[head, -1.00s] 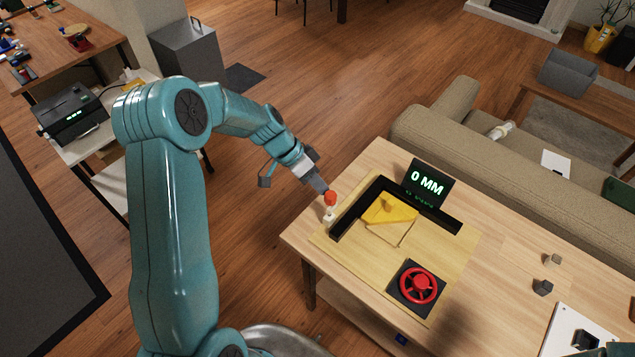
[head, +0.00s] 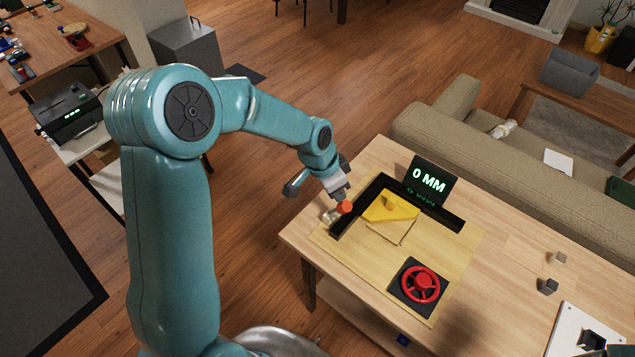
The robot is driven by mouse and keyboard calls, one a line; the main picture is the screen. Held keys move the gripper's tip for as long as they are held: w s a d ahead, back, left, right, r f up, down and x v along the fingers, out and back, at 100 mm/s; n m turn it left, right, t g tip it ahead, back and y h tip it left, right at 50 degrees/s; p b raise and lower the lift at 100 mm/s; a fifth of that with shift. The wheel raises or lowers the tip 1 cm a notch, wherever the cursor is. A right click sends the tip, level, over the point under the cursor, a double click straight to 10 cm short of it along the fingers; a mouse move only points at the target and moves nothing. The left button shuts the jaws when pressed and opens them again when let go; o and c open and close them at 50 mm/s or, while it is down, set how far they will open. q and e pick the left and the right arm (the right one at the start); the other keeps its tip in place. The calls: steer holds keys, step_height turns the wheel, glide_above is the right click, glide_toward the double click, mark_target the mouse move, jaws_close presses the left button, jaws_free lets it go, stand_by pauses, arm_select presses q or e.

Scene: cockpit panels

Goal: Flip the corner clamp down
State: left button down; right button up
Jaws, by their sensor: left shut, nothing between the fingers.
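The corner clamp has a red-orange knob (head: 345,207) on a whitish base (head: 330,216) at the left corner of the black frame (head: 350,222). The clamp is now tilted to the right, its knob leaning toward the frame. My left gripper (head: 341,196) is shut with nothing between its fingers, its tip at the knob's upper side, seemingly touching it. A yellow piece (head: 390,207) lies inside the frame on the light wooden board (head: 365,262).
A red handwheel (head: 421,285) sits on a black plate at the board's front. A display (head: 429,182) reading "0 MM" stands behind the frame. Small grey blocks (head: 548,287) lie on the table (head: 490,290) at right. A sofa (head: 500,150) stands behind.

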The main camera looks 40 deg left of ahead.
arm_select(q)
steer(key=d+f+y+b, duration=0.2)
steer(key=b, duration=0.3)
steer(key=d+f+y+b, duration=0.1)
steer(key=d+y+b, duration=0.2)
steer(key=b, duration=0.3)
steer(key=d+f+m+y+b, duration=0.1)
steer(key=d+f+y+b, duration=0.1)
steer(key=b, duration=0.3)
steer(key=shift+s+d+f+t+y+b, duration=0.3)
steer(key=shift+t+y+b, duration=0.1)
steer(key=shift+y, duration=0.1)
steer(key=shift+d+f+y+b, duration=0.2)
steer(key=shift+f+y+b, duration=0.15)
steer(key=shift+y+b, duration=0.25)
steer(key=shift+d+f+b, duration=0.2)
steer(key=shift+f+b, duration=0.15)
steer(key=shift+b, duration=0.2)
steer(key=shift+d, duration=0.1)
steer(key=shift+r+p, duration=0.3)
steer(key=shift+r, duration=0.05)
steer(key=w+d+f+p+v, duration=0.1)
steer(key=d+p+v, duration=0.1)
steer(key=v, duration=0.9)
steer(key=shift+d+p, duration=0.25)
steer(key=shift+p, duration=0.05)
